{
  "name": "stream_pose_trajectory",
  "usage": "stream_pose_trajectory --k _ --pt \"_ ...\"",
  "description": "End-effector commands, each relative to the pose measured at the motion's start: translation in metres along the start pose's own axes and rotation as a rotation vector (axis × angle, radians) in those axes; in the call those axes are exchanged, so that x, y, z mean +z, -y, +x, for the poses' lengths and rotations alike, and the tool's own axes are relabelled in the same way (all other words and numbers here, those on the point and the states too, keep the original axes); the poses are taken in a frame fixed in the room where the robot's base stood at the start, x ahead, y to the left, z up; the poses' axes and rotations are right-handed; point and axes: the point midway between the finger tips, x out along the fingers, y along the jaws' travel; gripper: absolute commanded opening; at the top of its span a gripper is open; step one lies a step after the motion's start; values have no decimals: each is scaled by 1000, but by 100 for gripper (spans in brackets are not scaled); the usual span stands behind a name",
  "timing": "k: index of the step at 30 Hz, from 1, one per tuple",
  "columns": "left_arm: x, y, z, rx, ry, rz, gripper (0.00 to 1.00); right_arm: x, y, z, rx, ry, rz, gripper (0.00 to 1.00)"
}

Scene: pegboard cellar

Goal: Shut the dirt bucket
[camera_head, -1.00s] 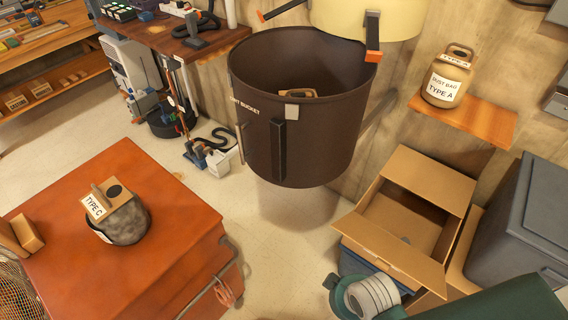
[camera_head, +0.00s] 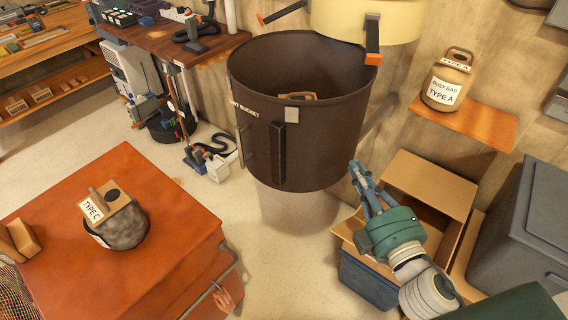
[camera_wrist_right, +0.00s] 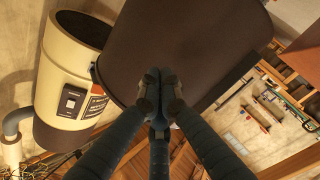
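The dirt bucket (camera_head: 330,135) is a large dark brown drum with an open top, a label and a dark vertical handle (camera_head: 279,152) on its front. A dust bag with a tan collar (camera_head: 296,97) sits inside. The cream vacuum body (camera_head: 345,18) with orange-tipped latches is above and behind the bucket, which stands out in front of it. My right gripper (camera_head: 358,172) is right of the bucket and low, apart from it in the head view. In the right wrist view its fingertips (camera_wrist_right: 159,78) are together and empty, with the brown bucket (camera_wrist_right: 185,45) behind them. My left gripper is out of view.
An open cardboard box (camera_head: 432,180) on a blue bin lies under my right arm. A grey bin (camera_head: 520,225) is to its right. A wooden shelf (camera_head: 485,125) holds a TYPE A dust bag (camera_head: 447,80). A red-brown cabinet (camera_head: 160,230) with a TYPE C bag (camera_head: 115,218) stands front left.

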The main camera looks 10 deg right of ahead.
Motion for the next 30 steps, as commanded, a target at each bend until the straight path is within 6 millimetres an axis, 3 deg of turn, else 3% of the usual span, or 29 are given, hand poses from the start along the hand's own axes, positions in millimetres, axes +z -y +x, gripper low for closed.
stream_pose_trajectory --k 3,6,10,14,20,30 --pt "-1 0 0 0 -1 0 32 -53 14 -9 -34 -262 -217 0" --pt "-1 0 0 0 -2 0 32 -80 34 -23 -83 -420 -347 0" --pt "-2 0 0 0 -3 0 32 -96 55 -38 -132 -536 -441 0" --pt "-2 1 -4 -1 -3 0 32 -102 61 -39 -147 -568 -466 0" --pt "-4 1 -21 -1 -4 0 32 -116 63 -18 -143 -569 -466 0" --pt "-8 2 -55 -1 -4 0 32 -149 81 41 -142 -565 -462 0"
